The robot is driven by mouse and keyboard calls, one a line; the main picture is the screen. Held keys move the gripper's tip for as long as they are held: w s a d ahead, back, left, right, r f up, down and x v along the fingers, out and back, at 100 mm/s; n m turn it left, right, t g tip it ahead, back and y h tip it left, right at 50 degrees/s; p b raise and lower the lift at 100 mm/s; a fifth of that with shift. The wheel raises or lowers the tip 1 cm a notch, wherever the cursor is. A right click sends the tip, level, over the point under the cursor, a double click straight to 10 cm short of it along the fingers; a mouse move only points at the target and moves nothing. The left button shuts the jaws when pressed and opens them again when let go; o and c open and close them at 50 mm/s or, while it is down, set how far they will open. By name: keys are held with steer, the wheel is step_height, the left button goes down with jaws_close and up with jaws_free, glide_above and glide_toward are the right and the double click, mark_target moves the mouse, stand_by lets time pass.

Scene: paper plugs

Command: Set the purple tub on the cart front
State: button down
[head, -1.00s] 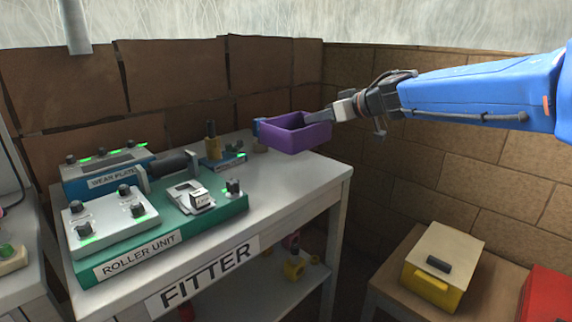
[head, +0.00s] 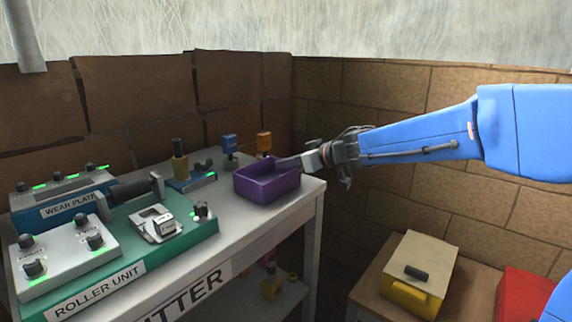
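The fingertips are partly hidden by the rim. The tub's bottom is at or just above the cart top; I cannot tell whether it touches.
The roller unit (head: 196,242) and wear plate unit (head: 66,207) fill the cart's left part. A yellow box (head: 408,296) stands lower right.

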steer(key=shift+f, duration=0.25)
steer(key=c, duration=2)
jaws_free()
steer(key=shift+r, duration=0.1)
